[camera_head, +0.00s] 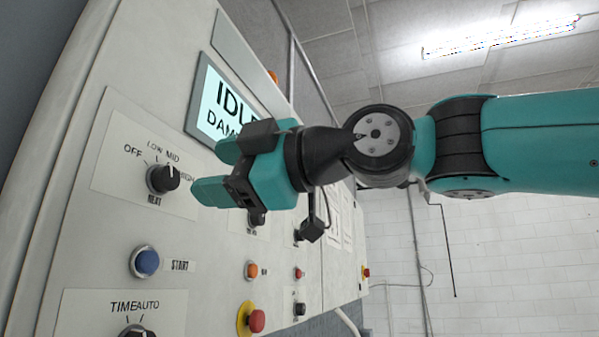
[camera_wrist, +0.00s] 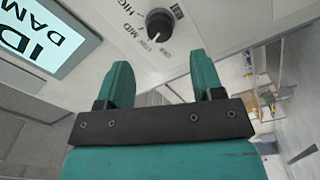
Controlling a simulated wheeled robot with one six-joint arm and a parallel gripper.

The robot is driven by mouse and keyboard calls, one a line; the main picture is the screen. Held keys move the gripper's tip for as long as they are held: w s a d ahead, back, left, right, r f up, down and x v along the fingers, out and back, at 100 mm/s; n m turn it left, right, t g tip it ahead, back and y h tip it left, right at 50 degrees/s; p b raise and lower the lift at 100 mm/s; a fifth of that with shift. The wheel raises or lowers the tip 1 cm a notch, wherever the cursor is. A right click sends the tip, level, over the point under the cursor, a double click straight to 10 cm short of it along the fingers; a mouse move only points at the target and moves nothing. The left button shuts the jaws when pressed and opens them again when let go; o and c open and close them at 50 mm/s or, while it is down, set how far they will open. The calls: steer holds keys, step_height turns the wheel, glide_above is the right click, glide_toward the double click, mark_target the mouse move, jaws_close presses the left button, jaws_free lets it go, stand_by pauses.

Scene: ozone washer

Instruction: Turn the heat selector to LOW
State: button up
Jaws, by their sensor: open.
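The heat selector (camera_head: 163,179) is a round black knob with a white pointer mark on the left panel, labelled OFF, LOW, MID and HIGH around it. It also shows in the wrist view (camera_wrist: 160,22), where the mark points about towards LOW. In the head view the mark points roughly up, and its exact label is hard to tell. My gripper (camera_head: 215,171) is open and empty, to the right of the knob and apart from it. In the wrist view the two teal fingers (camera_wrist: 162,68) stand apart, with the knob beyond the gap between them.
A lit display (camera_head: 209,99) reading IDLE is above the knob, partly behind my gripper. A blue START button (camera_head: 146,262), an orange button (camera_head: 252,269), a red button on a yellow ring (camera_head: 256,320) and a TIME/AUTO knob (camera_head: 137,331) are below. Free air lies right of the panel.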

steer(key=b+v, duration=0.1)
steer(key=v, duration=0.9)
steer(key=shift+a, duration=0.1)
steer(key=w+d+f+m+g+h+p, duration=0.1)
steer(key=d+f+m+h+p, duration=0.2)
steer(key=f+m, duration=0.45)
steer(key=w+d+f+m+g+h+p, duration=0.15)
steer(key=f+m+h+p, duration=0.25)
steer(key=f, duration=0.7)
steer(key=s+d+f+m+g+h+p, duration=0.1)
steer(key=s+d+f+m+g+h, duration=0.1)
steer(key=s+d+f+m, duration=0.2)
steer(key=s+d+f+m+g+h+p, duration=0.2)
steer(key=s+f, duration=0.5)
steer(key=f, duration=0.4)
steer(key=d+m+h, duration=0.1)
steer(key=d+m, duration=0.1)
steer(key=d, duration=0.1)
steer(key=shift+d+f+g+h, duration=0.15)
steer(key=shift+f+g+h, duration=0.05)
steer(key=shift+g+h, duration=0.15)
